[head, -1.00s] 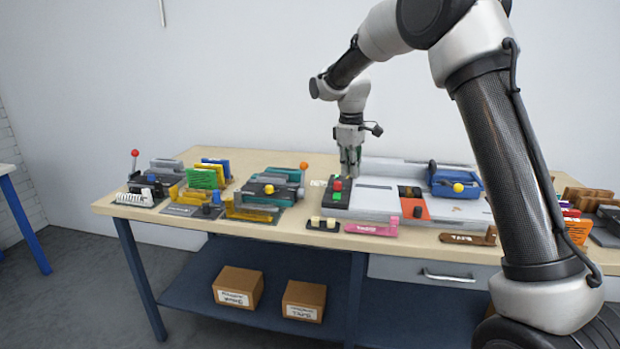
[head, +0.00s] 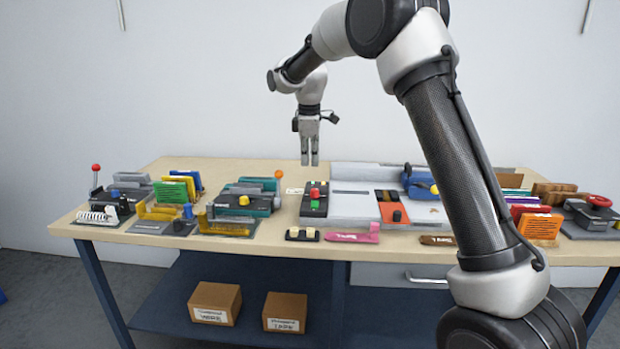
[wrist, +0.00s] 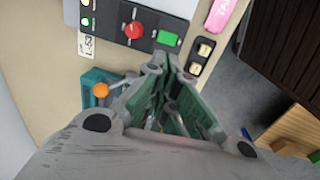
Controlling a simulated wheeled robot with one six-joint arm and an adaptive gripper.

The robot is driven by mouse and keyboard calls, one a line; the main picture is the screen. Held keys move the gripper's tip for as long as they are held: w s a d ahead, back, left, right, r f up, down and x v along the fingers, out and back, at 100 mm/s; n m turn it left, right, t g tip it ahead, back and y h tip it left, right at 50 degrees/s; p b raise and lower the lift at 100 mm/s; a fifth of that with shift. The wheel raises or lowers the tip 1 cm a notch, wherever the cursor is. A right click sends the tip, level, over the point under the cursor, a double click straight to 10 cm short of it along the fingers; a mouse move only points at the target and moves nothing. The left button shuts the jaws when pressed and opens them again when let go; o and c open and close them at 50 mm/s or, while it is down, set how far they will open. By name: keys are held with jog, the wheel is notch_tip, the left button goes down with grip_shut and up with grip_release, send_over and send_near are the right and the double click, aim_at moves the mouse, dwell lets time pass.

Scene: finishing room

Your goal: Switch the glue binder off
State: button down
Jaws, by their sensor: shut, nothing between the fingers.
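The glue binder appears to be the long pale machine (head: 352,205) at the middle of the bench. A dark control panel (head: 305,208) stands at its left end, with a red knob (head: 315,192) and a green button (head: 315,204).
A small block with two cream buttons (head: 302,234) and a pink tool (head: 352,237) lie in front of the panel. A teal machine with an orange knob (head: 278,175) stands left. An orange plate with a black lever (head: 394,212) stands right.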

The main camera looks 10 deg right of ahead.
aim_at(311, 204)
jog(key=f, duration=0.4)
jog(key=w+f, duration=0.1)
jog(key=f, duration=0.8)
jog(key=shift+w+d, duration=0.25)
jog(key=shift+d, duration=0.05)
jog(key=shift+w+f, duration=0.1)
jog(key=shift+f, duration=0.25)
jog(key=shift+s, duration=0.2)
jog(key=shift+s+a+r, duration=0.1)
jog(key=shift+s+a, duration=0.1)
jog(key=shift+s, duration=0.35)
jog(key=shift+r, duration=0.1)
notch_tip(311, 204, up, 14)
jog(key=s, duration=0.1)
jog(key=shift+s+a, duration=0.3)
